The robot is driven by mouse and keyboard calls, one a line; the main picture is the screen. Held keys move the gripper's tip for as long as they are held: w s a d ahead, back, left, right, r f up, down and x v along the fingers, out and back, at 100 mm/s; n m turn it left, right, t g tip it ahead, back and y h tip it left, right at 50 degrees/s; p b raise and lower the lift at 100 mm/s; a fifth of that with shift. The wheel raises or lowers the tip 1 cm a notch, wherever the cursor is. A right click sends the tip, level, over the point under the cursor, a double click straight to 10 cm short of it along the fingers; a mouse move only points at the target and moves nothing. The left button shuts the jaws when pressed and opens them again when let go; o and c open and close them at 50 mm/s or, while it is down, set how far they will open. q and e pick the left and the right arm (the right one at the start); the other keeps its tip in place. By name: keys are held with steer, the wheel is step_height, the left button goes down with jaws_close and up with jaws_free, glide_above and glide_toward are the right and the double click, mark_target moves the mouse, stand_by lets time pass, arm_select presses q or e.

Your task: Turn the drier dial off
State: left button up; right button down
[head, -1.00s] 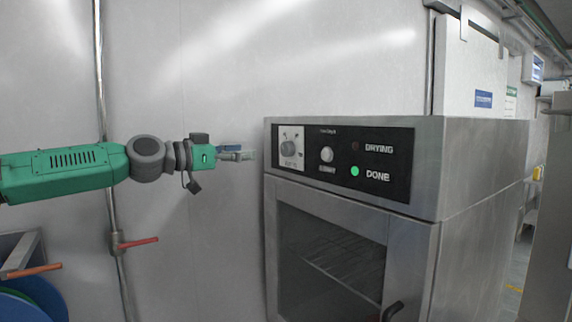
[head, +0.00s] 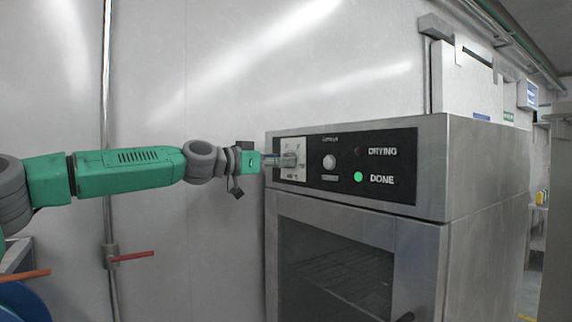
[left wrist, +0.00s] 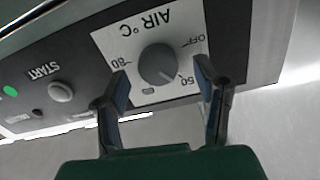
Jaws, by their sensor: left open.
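The drier (head: 345,235) is a steel cabinet with a glass door and a black control panel (head: 400,138). Its dial (left wrist: 158,64) is a round grey knob on a white plate marked AIR °C, with OFF, 50 and 80 marks, upside down in the left wrist view. My left gripper (left wrist: 162,85) is open, its two fingers on either side of the dial; I cannot tell whether they touch it. In the head view the left gripper (head: 284,160) covers much of the dial. My right gripper is not in view.
A START button (head: 329,162) sits right of the dial, beside a lit green DONE lamp (head: 358,176). A wall pipe with a red handle (head: 133,256) runs behind my left arm. White boxes stand behind the drier.

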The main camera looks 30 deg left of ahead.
arm_select(q)
steer(key=shift+w, duration=0.75)
steer(key=shift+d, duration=0.35)
steer(key=shift+c, duration=0.4)
steer(key=c, duration=1.1)
steer(key=shift+o, duration=0.2)
